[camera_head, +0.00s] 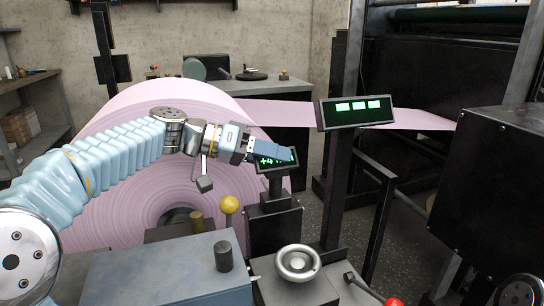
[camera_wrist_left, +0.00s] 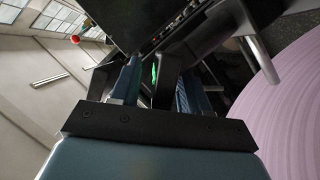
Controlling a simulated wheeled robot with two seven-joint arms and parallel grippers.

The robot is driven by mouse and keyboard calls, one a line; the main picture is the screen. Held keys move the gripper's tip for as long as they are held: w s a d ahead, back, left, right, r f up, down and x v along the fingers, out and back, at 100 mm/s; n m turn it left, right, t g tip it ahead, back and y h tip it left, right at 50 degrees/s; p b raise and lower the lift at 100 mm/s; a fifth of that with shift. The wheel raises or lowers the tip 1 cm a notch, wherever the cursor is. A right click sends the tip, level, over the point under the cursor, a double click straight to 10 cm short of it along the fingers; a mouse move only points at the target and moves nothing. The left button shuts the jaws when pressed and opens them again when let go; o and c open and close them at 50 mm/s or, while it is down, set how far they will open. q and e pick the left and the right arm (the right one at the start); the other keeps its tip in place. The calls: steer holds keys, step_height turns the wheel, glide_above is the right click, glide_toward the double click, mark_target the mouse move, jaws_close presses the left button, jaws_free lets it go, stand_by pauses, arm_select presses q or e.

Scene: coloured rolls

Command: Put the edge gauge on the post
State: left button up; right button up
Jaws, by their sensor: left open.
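The edge gauge (camera_head: 266,162), a small dark box with green marks on its display, is at the top of the short black post (camera_head: 276,188) in front of the pink roll. It looks slightly tilted, and the join between gauge and post is partly hard to see. My left gripper (camera_head: 272,150) is at the gauge with its blue fingers over the upper edge. In the left wrist view the gripper (camera_wrist_left: 160,80) is open, its fingers on either side of the dark gauge (camera_wrist_left: 165,75) with a green glow. My right gripper is out of view.
The large pink roll (camera_head: 110,125) stands behind my left arm. A bigger display panel (camera_head: 355,113) is on a tall column to the right. A yellow knob (camera_head: 229,204), a handwheel (camera_head: 297,262) and a grey cabinet (camera_head: 150,275) are in front. A black machine box (camera_head: 490,190) is at the right.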

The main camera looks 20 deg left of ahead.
arm_select(q)
steer(key=shift+r, duration=0.2)
steer(key=v, duration=1.2)
steer(key=shift+f, duration=0.1)
